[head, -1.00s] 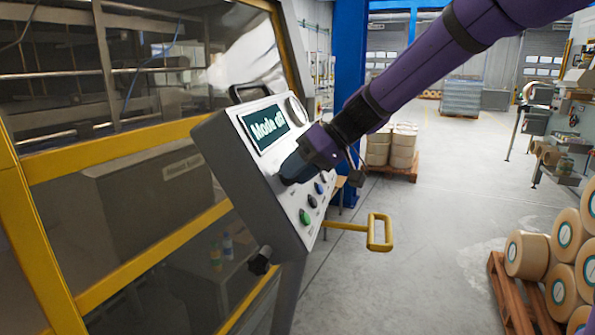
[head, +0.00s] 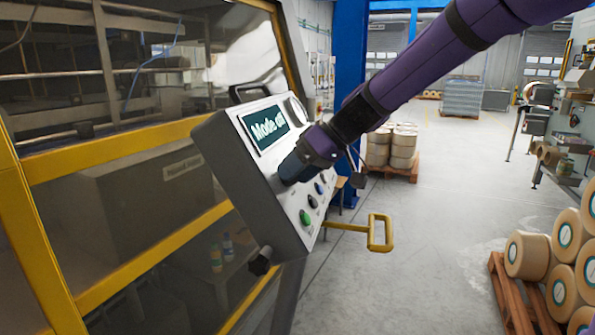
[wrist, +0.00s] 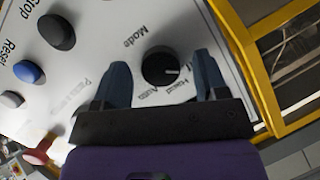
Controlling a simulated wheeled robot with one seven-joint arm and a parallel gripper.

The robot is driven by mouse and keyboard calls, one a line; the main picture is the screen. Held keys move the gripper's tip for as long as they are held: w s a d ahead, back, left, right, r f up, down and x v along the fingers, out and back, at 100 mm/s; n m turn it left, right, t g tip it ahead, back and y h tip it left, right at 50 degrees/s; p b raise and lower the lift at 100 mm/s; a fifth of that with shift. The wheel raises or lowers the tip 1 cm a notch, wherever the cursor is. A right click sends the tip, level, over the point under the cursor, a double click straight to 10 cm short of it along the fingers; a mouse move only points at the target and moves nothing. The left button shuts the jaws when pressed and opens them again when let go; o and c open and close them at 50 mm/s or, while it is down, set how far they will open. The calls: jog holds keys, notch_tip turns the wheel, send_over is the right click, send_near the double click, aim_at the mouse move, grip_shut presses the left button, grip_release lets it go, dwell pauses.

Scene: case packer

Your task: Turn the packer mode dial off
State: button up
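The mode dial (wrist: 160,67) is a round black knob on the white panel in the wrist view, beside the printed words Mode, Hand and Auto. Its white mark points to the right in that view. My gripper (wrist: 160,60) is open, with one dark blue finger on each side of the dial and a gap showing on both sides. In the head view my gripper (head: 291,170) is at the panel and hides the dial. The panel's screen (head: 265,129) shows Mode and a second word that looks like "off".
A green button (head: 305,217) and other buttons sit low on the panel, including a blue one (wrist: 29,72). A black handle (head: 250,90) is above the panel. A yellow handle (head: 380,233) sticks out at right. Open floor lies beyond.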

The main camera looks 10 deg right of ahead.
jog(key=v, duration=1)
jog(key=shift+d+r, duration=0.25)
jog(key=shift+d, duration=0.05)
jog(key=shift+s, duration=0.1)
jog(key=s+d+f+m+t+h, duration=0.2)
jog(key=s+d, duration=0.4)
jog(key=s, duration=0.6)
jog(key=s+d+f+m+t+h, duration=0.1)
jog(key=s+d+f+m+h, duration=0.3)
jog(key=s, duration=0.8)
jog(key=d+m+h, duration=0.2)
jog(key=d+h, duration=0.1)
jog(key=shift+s+m+t, duration=0.4)
